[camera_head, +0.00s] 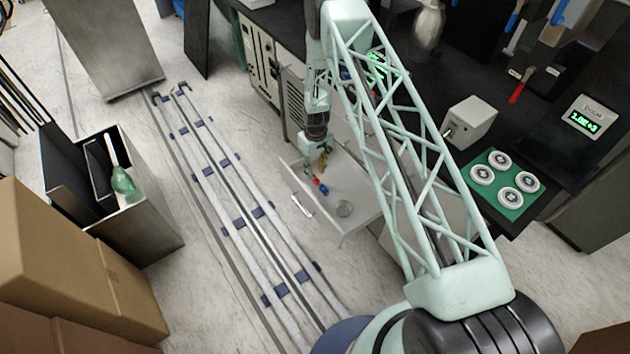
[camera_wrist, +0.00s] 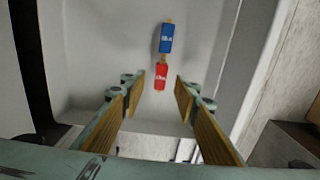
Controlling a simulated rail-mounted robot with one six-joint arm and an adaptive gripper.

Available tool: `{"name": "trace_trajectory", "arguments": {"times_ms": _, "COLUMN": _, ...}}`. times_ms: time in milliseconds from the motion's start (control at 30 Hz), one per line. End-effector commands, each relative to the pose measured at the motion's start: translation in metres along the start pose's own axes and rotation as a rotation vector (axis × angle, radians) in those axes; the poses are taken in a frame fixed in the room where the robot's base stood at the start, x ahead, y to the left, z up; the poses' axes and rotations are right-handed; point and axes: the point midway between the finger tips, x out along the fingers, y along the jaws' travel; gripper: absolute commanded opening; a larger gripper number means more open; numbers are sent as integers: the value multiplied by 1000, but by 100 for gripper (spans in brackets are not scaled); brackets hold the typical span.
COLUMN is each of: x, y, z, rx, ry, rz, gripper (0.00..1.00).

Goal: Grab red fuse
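The red fuse (camera_wrist: 161,76) lies in a white open drawer, end to end with a blue fuse (camera_wrist: 166,38) in the wrist view. In the head view, the red fuse (camera_head: 316,181) and blue fuse (camera_head: 323,189) are small spots on the drawer floor. My gripper (camera_wrist: 160,92) is open, with its wooden-looking finger pads on either side of the near end of the red fuse in the picture. Nothing is between the pads that I can see as held. In the head view, my gripper (camera_head: 322,160) hangs over the drawer, close to the fuses. The exact height gap cannot be told.
The white drawer (camera_head: 358,215) has raised walls around the fuses. A grey box (camera_head: 470,122) and a green plate (camera_head: 505,205) with round discs stand on the dark bench. Floor rails (camera_head: 240,222) run at left.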

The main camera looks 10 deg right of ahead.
Motion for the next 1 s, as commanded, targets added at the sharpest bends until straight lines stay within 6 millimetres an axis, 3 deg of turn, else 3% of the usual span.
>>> {"name": "trace_trajectory", "arguments": {"times_ms": 533, "x": 48, "y": -2, "z": -1, "rx": 0, "ry": -1, "rz": 0, "gripper": 28}}
{"name": "trace_trajectory", "arguments": {"times_ms": 1000, "x": 51, "y": -2, "z": -2, "rx": 0, "ry": 0, "rz": 1, "gripper": 28}}
